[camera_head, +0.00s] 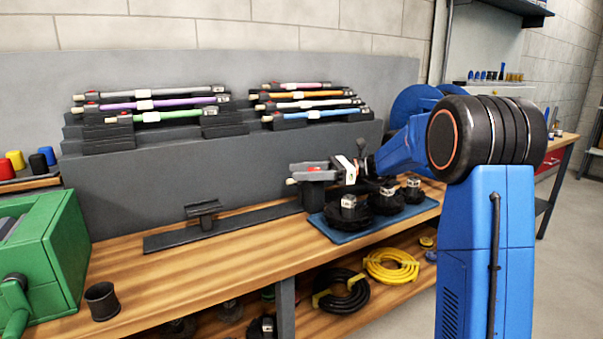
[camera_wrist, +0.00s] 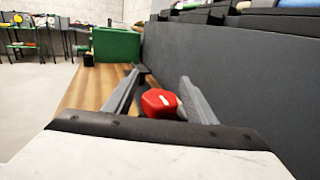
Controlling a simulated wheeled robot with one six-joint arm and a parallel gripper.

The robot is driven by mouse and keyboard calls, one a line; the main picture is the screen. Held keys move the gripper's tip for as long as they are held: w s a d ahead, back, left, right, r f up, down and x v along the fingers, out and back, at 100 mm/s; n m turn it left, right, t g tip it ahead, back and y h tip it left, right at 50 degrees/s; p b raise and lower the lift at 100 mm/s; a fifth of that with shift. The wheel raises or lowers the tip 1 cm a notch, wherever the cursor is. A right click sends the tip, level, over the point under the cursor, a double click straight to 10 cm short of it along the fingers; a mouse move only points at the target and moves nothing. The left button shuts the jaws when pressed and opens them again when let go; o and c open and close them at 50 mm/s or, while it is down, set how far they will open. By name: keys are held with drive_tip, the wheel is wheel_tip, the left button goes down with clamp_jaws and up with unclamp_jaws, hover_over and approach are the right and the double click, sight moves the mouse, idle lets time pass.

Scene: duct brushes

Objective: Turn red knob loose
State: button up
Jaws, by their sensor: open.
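The red knob (camera_wrist: 158,103) shows in the wrist view as a rounded red block with a small white mark. It sits between the two grey fingers of my gripper (camera_wrist: 161,78), closer to the right finger. The fingers are spread apart, and I cannot tell if either touches the knob. In the head view my gripper (camera_head: 300,172) is above the bench, at the upright black stand (camera_head: 313,197) near the right end of a black rail (camera_head: 225,228). There the gripper largely hides the knob.
A grey panel (camera_head: 240,170) rises close behind, with racks of coloured rods (camera_head: 165,117). Black brush heads (camera_head: 348,208) stand on a blue mat (camera_head: 330,230) just right of the stand. A green machine (camera_head: 50,250) stands at left. The bench front (camera_head: 190,280) is mostly clear.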

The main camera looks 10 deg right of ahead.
drive_tip(key=s+d, duration=0.1)
drive_tip(key=d, duration=1.6)
drive_tip(key=shift+d, duration=0.1)
drive_tip(key=s+a+f+n+g+h, duration=0.1)
drive_tip(key=s+a+f+n+h, duration=0.25)
drive_tip(key=s+a, duration=0.5)
drive_tip(key=s+a+f+n+h, duration=0.25)
drive_tip(key=s+a+h, duration=0.25)
drive_tip(key=s, duration=0.7)
drive_tip(key=s+d+f+n+t+h, duration=0.2)
drive_tip(key=s+f+n, duration=0.4)
drive_tip(key=s, duration=0.4)
drive_tip(key=s+d+f+n+t+h, duration=0.2)
drive_tip(key=s+d+f+n+h, duration=0.2)
drive_tip(key=s, duration=0.7)
drive_tip(key=f+n+h, duration=0.2)
drive_tip(key=h, duration=0.1)
drive_tip(key=shift+s+d+n+t, duration=0.15)
drive_tip(key=shift+d+n+t, duration=0.15)
drive_tip(key=shift+d+n, duration=0.1)
